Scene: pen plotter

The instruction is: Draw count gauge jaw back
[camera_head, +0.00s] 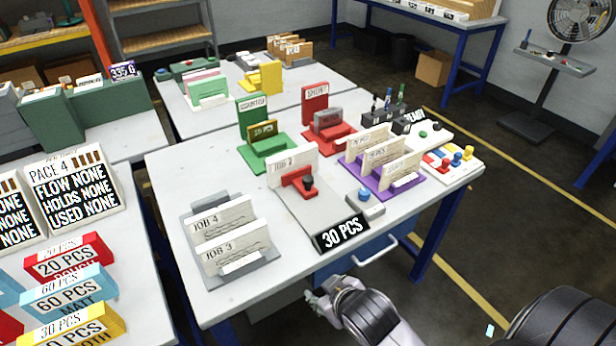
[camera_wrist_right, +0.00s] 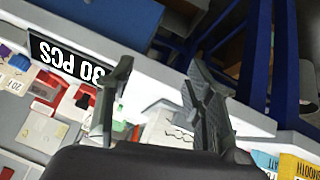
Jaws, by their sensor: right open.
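The count gauge (camera_head: 315,217) is a grey plate near the front edge of the middle table, with a black "30 PCS" sign (camera_head: 342,234) at its front. Its red jaw (camera_head: 297,181) with a dark knob (camera_head: 308,183) lies across the plate, in front of an upright white card (camera_head: 291,163). In the right wrist view the sign (camera_wrist_right: 66,60) is upside down at the left, with the red jaw (camera_wrist_right: 50,82) beside it. My right gripper (camera_head: 318,302) is in front of the table edge, apart from the gauge. Its fingers (camera_wrist_right: 160,72) are spread and empty. My left gripper is not visible.
A grey rack with JOB 3 and JOB 4 cards (camera_head: 228,231) stands left of the gauge. A grey block with a blue button (camera_head: 365,203) and a purple card rack (camera_head: 372,181) stand right of it. A blue drawer (camera_head: 356,262) hangs under the table's front edge.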

